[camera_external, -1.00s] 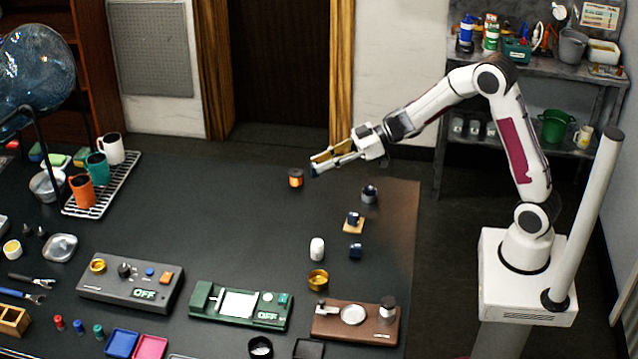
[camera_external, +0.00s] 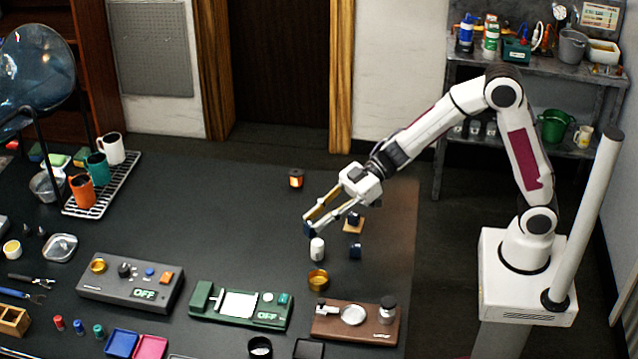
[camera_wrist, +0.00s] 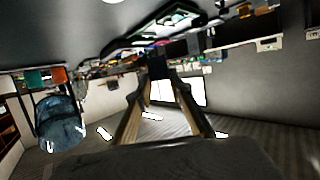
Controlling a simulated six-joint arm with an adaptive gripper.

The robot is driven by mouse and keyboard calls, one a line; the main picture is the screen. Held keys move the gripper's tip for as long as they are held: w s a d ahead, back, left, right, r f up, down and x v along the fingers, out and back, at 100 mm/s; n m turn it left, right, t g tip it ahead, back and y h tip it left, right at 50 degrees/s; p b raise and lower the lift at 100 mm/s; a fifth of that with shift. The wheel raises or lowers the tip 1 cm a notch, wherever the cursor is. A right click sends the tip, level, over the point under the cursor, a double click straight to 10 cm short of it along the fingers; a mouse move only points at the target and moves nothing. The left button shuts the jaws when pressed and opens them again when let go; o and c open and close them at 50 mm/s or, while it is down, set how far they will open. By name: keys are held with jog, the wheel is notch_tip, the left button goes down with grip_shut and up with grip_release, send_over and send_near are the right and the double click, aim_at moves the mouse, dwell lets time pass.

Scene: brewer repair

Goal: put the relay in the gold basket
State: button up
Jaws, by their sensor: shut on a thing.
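My gripper (camera_external: 308,226) is shut on a small dark blue block, seemingly the relay (camera_external: 308,230), and holds it above the table, just up and left of the white cylinder. In the wrist view the fingers close on a dark block (camera_wrist: 158,68). The gold basket (camera_external: 318,280) is a small round gold cup on the table, nearer the camera than my gripper and below it in the picture. The held block is apart from the basket.
A white cylinder (camera_external: 317,249) stands between my gripper and the basket. A dark blue cube (camera_external: 355,251) and another on a wooden pad (camera_external: 352,228) are to the right. A brown device (camera_external: 362,332) and a green device (camera_external: 240,306) lie nearer the camera.

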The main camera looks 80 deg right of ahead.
send_over(326, 278)
jog(key=shift+d+f+g, duration=0.2)
jog(key=shift+f+g, duration=0.1)
jog(key=shift+g, duration=0.1)
jog(key=shift+f, duration=0.15)
jog(key=shift+f, duration=5.3)
jog(key=o, duration=1.1)
